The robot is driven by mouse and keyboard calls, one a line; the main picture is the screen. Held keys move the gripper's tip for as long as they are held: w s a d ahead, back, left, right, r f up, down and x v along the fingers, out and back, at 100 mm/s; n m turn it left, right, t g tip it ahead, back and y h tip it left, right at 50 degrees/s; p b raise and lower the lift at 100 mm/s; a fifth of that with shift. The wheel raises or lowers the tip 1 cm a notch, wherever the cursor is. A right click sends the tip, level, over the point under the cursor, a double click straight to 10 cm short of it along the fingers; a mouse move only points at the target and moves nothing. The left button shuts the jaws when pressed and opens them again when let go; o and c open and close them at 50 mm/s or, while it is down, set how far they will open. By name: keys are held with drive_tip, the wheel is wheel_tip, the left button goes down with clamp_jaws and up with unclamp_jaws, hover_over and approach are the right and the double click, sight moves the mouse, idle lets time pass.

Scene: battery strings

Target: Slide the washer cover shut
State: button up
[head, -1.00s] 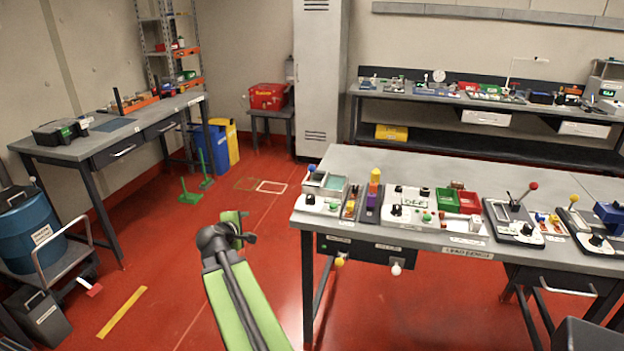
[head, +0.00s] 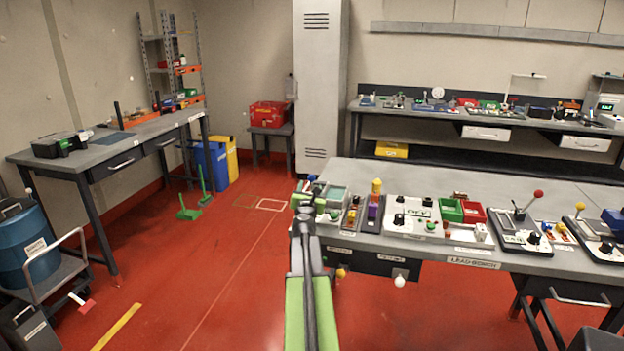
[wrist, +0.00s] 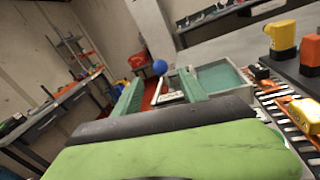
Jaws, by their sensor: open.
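The washer (head: 335,194) is a small pale box with a teal top at the near left end of the bench. In the wrist view it is a light-rimmed box (wrist: 243,76) with a teal surface; I cannot tell which part is its cover. A blue ball knob (wrist: 160,67) on a pale stem stands at its left side. My gripper (head: 306,198) is at the bench's left end and hides part of the washer. In the wrist view my gripper (wrist: 160,80) is open, its green fingers on either side of the knob. I cannot tell whether they touch it.
Green (head: 450,210) and red (head: 473,212) bins stand farther right. Open red floor lies left of the bench.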

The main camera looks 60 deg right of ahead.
sight(311, 180)
drive_tip(key=x, duration=0.9)
drive_tip(key=shift+a, duration=0.1)
clamp_jaws()
idle(1.0)
